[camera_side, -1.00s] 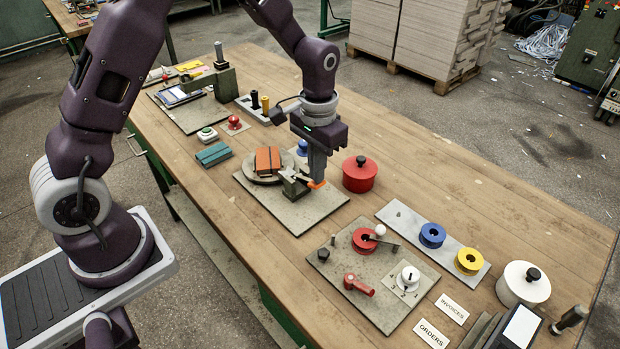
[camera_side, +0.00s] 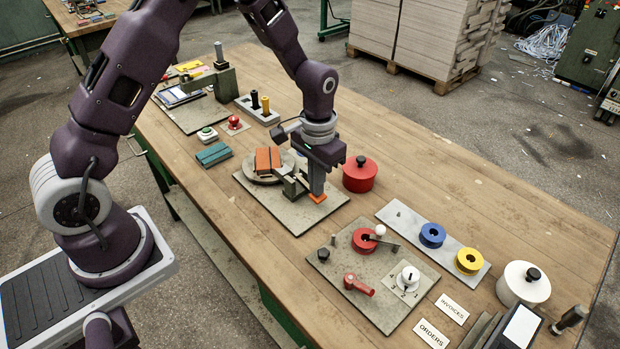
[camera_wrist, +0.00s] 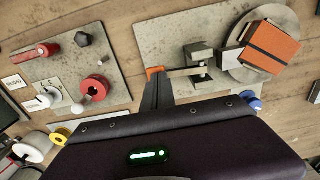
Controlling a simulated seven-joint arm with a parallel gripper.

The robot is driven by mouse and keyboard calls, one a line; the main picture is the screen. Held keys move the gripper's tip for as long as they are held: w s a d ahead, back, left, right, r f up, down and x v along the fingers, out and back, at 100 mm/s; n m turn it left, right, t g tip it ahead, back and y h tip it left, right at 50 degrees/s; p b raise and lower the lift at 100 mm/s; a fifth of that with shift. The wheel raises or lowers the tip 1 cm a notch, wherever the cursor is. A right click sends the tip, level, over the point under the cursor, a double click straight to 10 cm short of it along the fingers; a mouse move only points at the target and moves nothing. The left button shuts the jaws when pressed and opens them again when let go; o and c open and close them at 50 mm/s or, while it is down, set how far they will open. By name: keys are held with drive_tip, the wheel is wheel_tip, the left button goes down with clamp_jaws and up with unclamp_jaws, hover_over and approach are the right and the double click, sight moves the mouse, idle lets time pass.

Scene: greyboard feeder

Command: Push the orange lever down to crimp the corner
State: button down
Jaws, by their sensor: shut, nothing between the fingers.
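The orange lever end (camera_side: 317,198) is low near the right part of a grey plate (camera_side: 290,222). My gripper (camera_side: 317,190) is shut, with its fingertips right above the lever end and seemingly touching it. In the wrist view the orange lever end (camera_wrist: 155,70) shows just past my fingertips (camera_wrist: 157,80). A metal arm runs from it to the crimping block (camera_wrist: 199,62). An orange box with a dark band (camera_side: 267,160) sits on a round turntable (camera_side: 258,178), its corner by the block.
A red lidded pot (camera_side: 360,174) stands close to the right of my gripper. A plate with a red spool (camera_side: 364,240), a red handle (camera_side: 358,284) and a white knob lies in front. A teal box (camera_side: 213,154) lies left. Bare wood is free at the back right.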

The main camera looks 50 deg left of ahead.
drive_tip(key=shift+f, duration=0.1)
drive_tip(key=s+r+t, duration=0.1)
drive_tip(key=s+r, duration=0.4)
drive_tip(key=r, duration=0.6)
drive_tip(key=s+r+t, duration=0.1)
drive_tip(key=s+r, duration=0.3)
drive_tip(key=r, duration=0.7)
drive_tip(key=s+r+t, duration=0.2)
drive_tip(key=s+t, duration=0.1)
drive_tip(key=s, duration=1.2)
drive_tip(key=shift+s+r+t, duration=0.2)
drive_tip(key=shift+r+t, duration=0.1)
